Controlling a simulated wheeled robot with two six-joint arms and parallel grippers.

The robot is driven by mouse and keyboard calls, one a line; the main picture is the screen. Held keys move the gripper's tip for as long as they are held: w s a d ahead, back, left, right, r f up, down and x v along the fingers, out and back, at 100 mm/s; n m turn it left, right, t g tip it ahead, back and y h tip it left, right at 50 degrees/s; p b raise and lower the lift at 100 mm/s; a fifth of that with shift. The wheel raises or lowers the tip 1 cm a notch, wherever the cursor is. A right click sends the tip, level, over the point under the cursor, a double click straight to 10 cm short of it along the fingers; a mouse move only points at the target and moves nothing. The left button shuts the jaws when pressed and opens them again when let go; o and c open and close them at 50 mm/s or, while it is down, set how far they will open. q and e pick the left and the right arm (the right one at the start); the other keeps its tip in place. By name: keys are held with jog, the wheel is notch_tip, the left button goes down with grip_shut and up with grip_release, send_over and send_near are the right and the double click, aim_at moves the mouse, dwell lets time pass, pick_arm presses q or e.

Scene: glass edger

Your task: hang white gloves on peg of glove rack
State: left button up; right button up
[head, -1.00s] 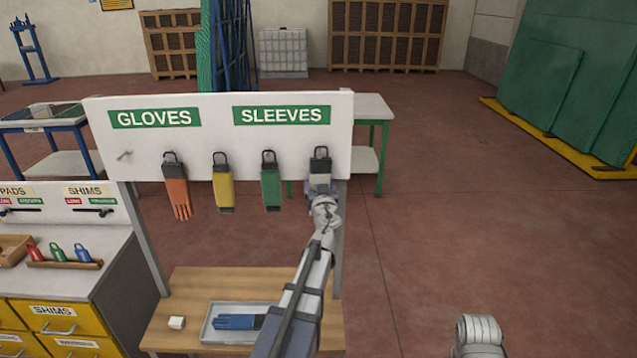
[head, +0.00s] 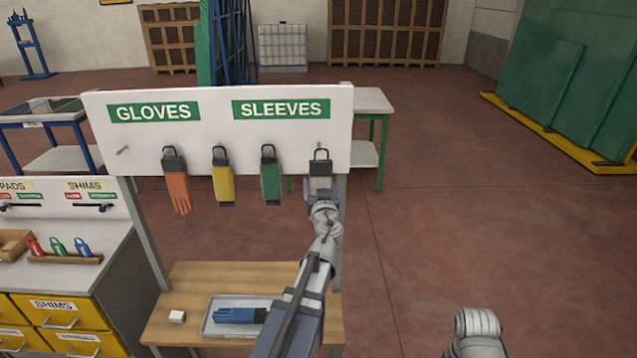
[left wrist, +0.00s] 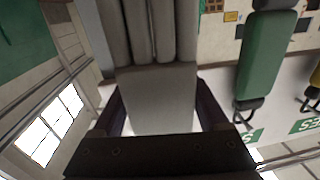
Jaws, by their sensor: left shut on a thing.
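The white gloves (head: 320,184) hang from a black loop at the right end of the glove rack (head: 215,135), under the SLEEVES sign. The loop lies over the rightmost peg's place; I cannot tell whether it is around the peg. My left gripper (head: 321,197) is shut on the gloves' cuff just below the loop. In the left wrist view the pale cuff (left wrist: 160,95) sits between the jaws, with grey glove fingers pointing up the picture. My right gripper is out of view.
Orange gloves (head: 178,192), a yellow sleeve (head: 222,184) and a green sleeve (head: 270,183) hang on the rack. The far left peg (head: 123,150) is bare. Below, a wooden table (head: 185,335) holds a tray (head: 212,331) with a blue glove (head: 238,315) and a white block (head: 177,316).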

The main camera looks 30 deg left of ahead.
aim_at(320, 187)
pick_arm(q)
jog(key=shift+v, duration=1.25)
dwell(0.3)
